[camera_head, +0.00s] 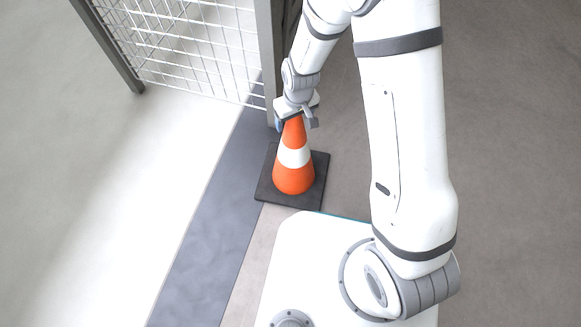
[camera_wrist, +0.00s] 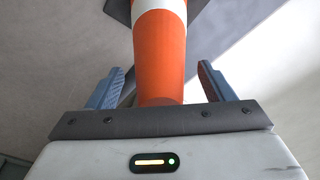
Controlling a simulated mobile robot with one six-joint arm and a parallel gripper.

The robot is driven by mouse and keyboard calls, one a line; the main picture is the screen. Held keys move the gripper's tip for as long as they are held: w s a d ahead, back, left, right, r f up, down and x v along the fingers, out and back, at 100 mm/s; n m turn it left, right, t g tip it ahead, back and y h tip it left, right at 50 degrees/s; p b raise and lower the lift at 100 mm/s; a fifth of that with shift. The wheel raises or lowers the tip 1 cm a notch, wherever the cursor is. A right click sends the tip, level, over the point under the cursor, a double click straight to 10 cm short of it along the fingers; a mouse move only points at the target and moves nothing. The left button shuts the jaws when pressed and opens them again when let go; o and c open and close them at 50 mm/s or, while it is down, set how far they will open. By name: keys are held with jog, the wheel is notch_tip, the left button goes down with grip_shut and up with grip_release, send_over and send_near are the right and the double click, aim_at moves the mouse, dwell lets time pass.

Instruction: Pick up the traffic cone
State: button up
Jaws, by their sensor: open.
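The traffic cone (camera_head: 293,176) is orange with a white band and stands upright on a square black base (camera_head: 314,194). My gripper (camera_head: 297,121) is at the cone's top, its fingers on either side of the tip. In the wrist view the orange cone (camera_wrist: 161,55) runs between the two blue-grey fingers of my gripper (camera_wrist: 158,88). The fingers are open, with a visible gap on each side of the cone. The very tip of the cone is hidden by my gripper and wrist.
A white wire-mesh panel in a grey frame (camera_head: 195,50) stands just behind and left of the cone, with its post close to my wrist. A dark grey strip (camera_head: 215,215) crosses the floor left of the cone. The floor at right (camera_head: 515,180) is clear.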

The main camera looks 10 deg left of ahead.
grip_shut()
dwell(0.8)
jog(key=shift+w+r, duration=0.1)
